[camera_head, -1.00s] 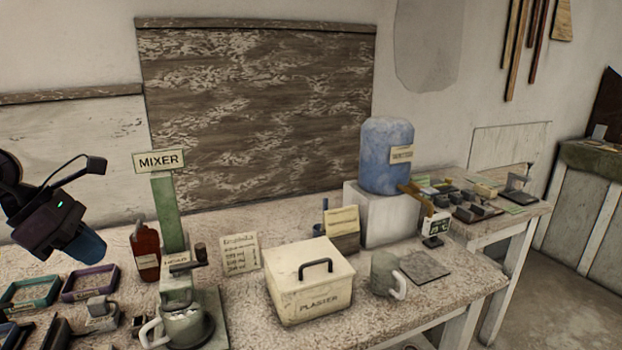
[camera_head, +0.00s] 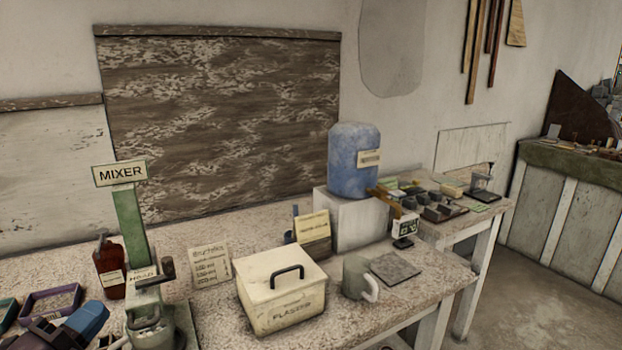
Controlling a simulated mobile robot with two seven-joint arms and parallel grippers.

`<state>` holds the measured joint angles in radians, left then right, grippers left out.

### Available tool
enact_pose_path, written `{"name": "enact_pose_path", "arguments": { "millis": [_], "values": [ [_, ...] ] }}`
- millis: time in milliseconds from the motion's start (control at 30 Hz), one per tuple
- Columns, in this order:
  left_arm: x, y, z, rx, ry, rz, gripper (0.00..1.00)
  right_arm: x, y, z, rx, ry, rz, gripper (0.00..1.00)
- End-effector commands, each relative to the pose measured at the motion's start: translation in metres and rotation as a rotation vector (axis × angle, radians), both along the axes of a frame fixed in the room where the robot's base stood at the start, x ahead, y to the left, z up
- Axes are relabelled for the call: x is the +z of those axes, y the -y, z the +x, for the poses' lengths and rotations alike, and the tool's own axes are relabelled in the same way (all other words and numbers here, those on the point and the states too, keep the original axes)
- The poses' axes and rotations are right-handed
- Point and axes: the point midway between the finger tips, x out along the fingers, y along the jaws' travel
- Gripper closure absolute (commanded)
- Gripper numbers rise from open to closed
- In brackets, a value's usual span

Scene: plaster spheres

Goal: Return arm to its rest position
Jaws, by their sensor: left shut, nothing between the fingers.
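My left gripper (camera_head: 92,317) is low at the left bottom edge of the head view. Its blue fingers are shut with nothing between them. They overlap the purple-rimmed tray (camera_head: 50,297) in the picture and lie just left of the green mixer (camera_head: 130,225). I cannot tell whether the fingers touch anything. Most of the left arm is out of the picture. My right gripper is not in view.
Along the bench stand a brown bottle (camera_head: 110,270), a recipe card (camera_head: 208,268), a lidded plaster box (camera_head: 280,298), a grey-green mug (camera_head: 354,277) and a blue water container (camera_head: 352,165) on a white block (camera_head: 345,222). A flat grey slab (camera_head: 393,268) lies right of the mug.

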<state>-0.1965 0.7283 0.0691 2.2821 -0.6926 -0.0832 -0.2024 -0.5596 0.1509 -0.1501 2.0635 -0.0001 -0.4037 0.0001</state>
Motion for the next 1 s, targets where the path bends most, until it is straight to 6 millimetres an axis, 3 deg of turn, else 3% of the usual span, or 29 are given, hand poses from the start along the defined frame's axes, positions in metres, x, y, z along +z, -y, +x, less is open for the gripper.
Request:
{"name": "enact_pose_path", "arguments": {
  "millis": [300, 467, 600, 800, 1000],
  "values": [
    [-0.098, -0.030, -0.047, 0.436, -0.375, -0.549, 1.00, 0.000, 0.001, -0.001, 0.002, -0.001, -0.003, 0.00],
    [-0.152, -0.027, -0.088, 0.640, -0.594, -0.778, 1.00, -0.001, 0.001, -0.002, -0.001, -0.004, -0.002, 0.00],
    [-0.193, -0.011, -0.130, 0.808, -0.798, -0.950, 1.00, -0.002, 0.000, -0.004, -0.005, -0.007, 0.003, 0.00],
    [-0.227, 0.017, -0.180, 0.976, -1.032, -1.105, 1.00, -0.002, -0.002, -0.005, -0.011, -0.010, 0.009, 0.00],
    [-0.242, 0.040, -0.214, 1.077, -1.194, -1.191, 1.00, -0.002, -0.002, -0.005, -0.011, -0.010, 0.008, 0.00]
  ]
}}
